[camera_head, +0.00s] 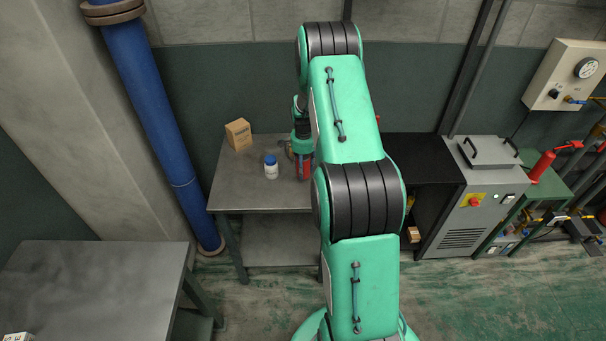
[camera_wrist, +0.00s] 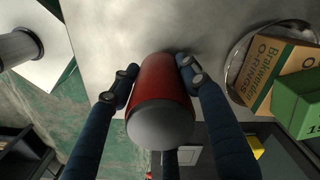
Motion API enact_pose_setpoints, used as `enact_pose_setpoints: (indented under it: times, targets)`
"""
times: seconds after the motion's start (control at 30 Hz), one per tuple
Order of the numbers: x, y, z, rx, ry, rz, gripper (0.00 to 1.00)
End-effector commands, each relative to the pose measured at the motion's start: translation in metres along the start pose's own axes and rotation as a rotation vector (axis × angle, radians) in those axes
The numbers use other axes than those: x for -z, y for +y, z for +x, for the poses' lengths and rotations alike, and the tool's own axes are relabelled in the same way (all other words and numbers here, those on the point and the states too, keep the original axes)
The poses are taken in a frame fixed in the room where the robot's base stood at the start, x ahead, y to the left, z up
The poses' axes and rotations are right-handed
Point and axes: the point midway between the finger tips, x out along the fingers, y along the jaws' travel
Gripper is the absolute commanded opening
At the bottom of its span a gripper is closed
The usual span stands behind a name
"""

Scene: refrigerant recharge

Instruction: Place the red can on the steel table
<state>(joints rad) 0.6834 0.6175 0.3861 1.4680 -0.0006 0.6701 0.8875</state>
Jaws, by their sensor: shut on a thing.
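The red can (camera_head: 305,168) is over the right part of a grey metal table (camera_head: 240,190) by the wall in the head view. In the wrist view the red can (camera_wrist: 162,80) lies between both fingers, its rounded grey end towards the camera. My gripper (camera_wrist: 155,75) is shut on it. In the head view my gripper (camera_head: 302,145) is partly hidden by my own arm. The can looks upright and very near the tabletop; I cannot tell whether it touches. A second grey metal table (camera_head: 90,285) stands at the front left.
A cardboard box (camera_head: 238,134) and a white bottle with a blue cap (camera_head: 271,167) stand left of the can. A round metal dish (camera_wrist: 237,65), an O-rings box (camera_wrist: 275,70) and a green box (camera_wrist: 298,103) show in the wrist view. A grey machine (camera_head: 470,205) stands right.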

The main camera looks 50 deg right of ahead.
Motion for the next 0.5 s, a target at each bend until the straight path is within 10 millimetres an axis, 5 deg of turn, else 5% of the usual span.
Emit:
enact_pose_setpoints:
  times: [0.5]
  targets:
    - [0.0034,-0.0044,0.0037,0.000,0.000,0.000,0.09]
